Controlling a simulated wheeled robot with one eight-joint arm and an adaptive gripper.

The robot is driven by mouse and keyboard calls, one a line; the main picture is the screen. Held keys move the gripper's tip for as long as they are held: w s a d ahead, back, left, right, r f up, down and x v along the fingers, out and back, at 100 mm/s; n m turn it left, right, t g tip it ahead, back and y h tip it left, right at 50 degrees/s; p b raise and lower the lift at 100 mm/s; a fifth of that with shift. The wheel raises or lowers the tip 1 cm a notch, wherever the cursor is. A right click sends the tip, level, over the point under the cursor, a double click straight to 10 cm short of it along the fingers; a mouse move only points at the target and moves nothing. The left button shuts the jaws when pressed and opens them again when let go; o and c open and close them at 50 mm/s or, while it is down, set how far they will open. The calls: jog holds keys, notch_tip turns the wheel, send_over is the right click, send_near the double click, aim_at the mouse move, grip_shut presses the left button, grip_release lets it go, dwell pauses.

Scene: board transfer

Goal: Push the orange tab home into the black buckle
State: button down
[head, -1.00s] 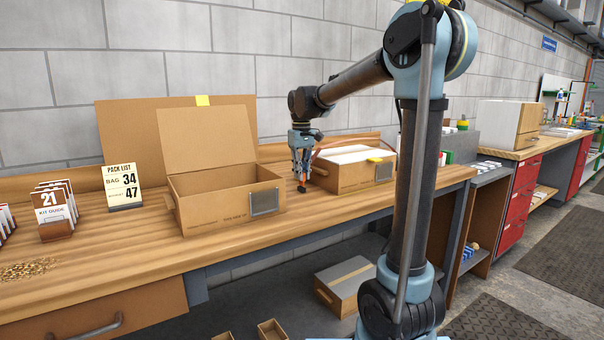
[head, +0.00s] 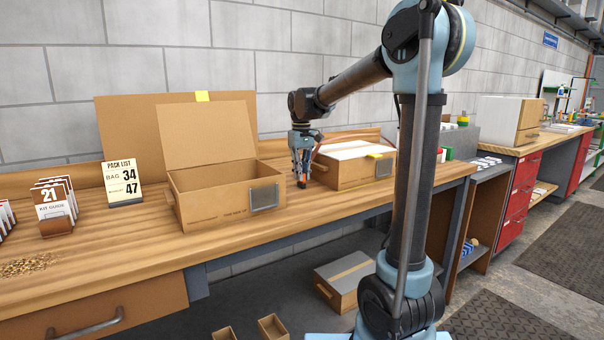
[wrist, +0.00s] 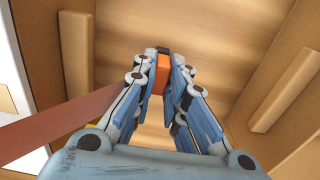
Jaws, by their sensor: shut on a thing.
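My gripper (head: 302,180) is low over the bench, in the gap between two cardboard boxes. In the wrist view its fingers (wrist: 163,82) are shut on the small orange tab (wrist: 162,72). A small black piece (wrist: 163,50) shows just beyond the tab at the fingertips; I cannot tell whether it is the buckle or part of a fingertip. A reddish-brown strap (wrist: 62,124) runs in from the left toward the fingers. The tab is too small to make out in the head view, and whether it sits in a buckle cannot be told.
The open, lidded cardboard box (head: 228,203) is left of my gripper. The box with white contents (head: 352,173) is close on its right. Their walls leave a narrow strip of bench (wrist: 200,40). A pack list card (head: 122,182) and kit guides (head: 54,206) stand farther left.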

jog(key=shift+f, duration=0.3)
jog(key=c, duration=1.5)
grip_release()
jog(key=shift+c, duration=0.2)
jog(key=shift+r, duration=0.15)
notch_tip(320, 180, up, 12)
jog(key=shift+f, duration=0.2)
jog(key=shift+w, duration=0.1)
